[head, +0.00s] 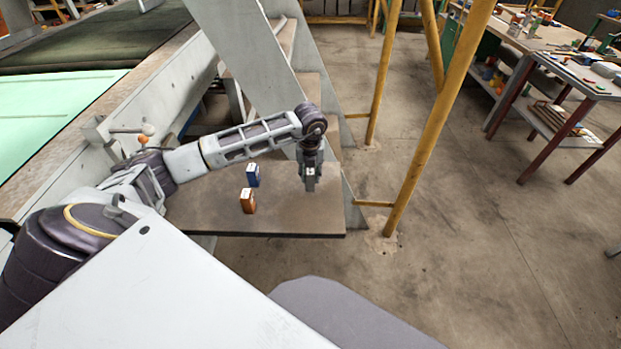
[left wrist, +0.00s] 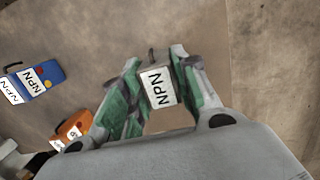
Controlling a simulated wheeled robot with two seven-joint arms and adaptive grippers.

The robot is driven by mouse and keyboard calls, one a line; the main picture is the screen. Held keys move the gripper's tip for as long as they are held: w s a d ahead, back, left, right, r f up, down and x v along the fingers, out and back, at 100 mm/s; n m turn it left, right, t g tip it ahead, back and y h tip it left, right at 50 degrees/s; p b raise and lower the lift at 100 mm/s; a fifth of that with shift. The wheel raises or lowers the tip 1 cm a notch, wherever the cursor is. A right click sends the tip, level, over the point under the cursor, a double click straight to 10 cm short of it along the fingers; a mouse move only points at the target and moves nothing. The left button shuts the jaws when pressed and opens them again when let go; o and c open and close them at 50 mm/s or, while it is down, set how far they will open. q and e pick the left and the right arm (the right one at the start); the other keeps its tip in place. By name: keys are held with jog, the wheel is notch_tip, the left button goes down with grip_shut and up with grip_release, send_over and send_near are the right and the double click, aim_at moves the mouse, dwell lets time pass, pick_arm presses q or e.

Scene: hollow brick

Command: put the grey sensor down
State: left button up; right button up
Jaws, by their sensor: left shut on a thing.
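My left gripper (head: 311,184) hangs pointing down over the right part of a brown board (head: 285,219). In the left wrist view its two green-padded fingers (left wrist: 160,72) are shut on the grey sensor (left wrist: 181,77), which has a white label reading NPN. I cannot tell whether the sensor touches the board. A blue sensor (head: 252,176) and an orange sensor (head: 248,202) stand on the board to the left of the gripper. The blue one (left wrist: 48,74) and the orange one (left wrist: 78,124) also show at the left of the wrist view. My right gripper is out of view.
A grey slanted beam (head: 250,50) rises behind the board. Yellow posts (head: 440,120) stand to its right. A small table (head: 580,75) and a cluttered workbench (head: 535,35) are at the far right. The board between the gripper and the two other sensors is clear.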

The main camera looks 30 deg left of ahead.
pick_arm(q)
jog(key=shift+f, duration=1.3)
jog(key=shift+f, duration=0.1)
jog(key=o, duration=1.1)
jog(key=shift+c, duration=0.2)
jog(key=r, duration=0.4)
jog(key=s+r, duration=0.1)
jog(key=r, duration=0.7)
jog(key=shift+s+d+r, duration=0.1)
jog(key=shift+s+d, duration=0.05)
jog(key=shift+d, duration=0.25)
